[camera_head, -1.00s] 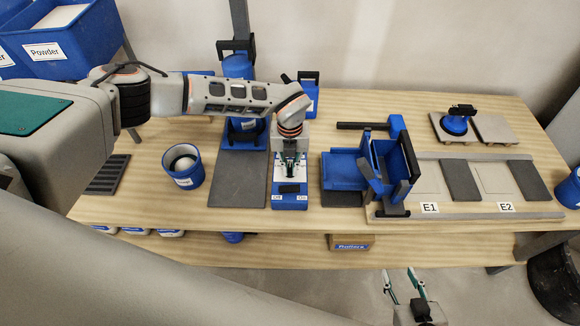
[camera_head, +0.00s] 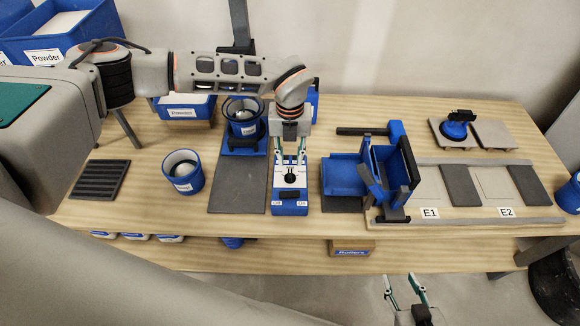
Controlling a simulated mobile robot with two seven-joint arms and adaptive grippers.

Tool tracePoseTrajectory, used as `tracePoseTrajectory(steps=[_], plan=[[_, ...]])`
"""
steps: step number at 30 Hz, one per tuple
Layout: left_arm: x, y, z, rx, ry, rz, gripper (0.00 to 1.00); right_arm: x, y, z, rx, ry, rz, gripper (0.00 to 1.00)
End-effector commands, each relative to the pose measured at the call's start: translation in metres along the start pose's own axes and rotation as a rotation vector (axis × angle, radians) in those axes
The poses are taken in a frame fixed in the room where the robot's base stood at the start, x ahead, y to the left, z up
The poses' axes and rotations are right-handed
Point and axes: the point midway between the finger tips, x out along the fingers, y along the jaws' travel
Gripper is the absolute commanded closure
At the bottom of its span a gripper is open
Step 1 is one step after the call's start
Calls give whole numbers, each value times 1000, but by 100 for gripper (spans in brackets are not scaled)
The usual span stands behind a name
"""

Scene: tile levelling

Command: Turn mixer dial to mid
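The mixer's control panel (camera_head: 288,207) is blue with a white face. Its dial (camera_head: 290,178) is a small round black knob on that face, with a thin line above it. A black switch (camera_head: 290,194) sits below the dial, between the Off and On labels. My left gripper (camera_head: 290,158) is over the upper part of the panel, just behind the dial, pointing down. Its fingers are apart with nothing seen between them. I cannot tell whether they touch the panel. My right gripper (camera_head: 405,284) is open and empty, low in front of the table.
A blue bucket (camera_head: 243,125) stands in the mixer behind the dark grey mat (camera_head: 236,188). Another blue bucket (camera_head: 184,180) stands to the left. A blue box-like device (camera_head: 343,174) is close on the panel's right. Tiles lie by labels E1 and E2.

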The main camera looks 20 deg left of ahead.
Motion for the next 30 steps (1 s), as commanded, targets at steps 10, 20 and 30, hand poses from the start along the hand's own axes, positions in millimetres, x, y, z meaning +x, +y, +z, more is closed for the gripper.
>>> tracePoseTrajectory(steps=[10,20,30], plan=[[-38,0,-1,1,1,1,74,0,0,0,1,0,0,60],[-39,0,-1,1,1,1,74,0,0,0,1,0,-1,60],[-39,0,-1,1,2,1,74,1,0,-2,1,4,0,60]])
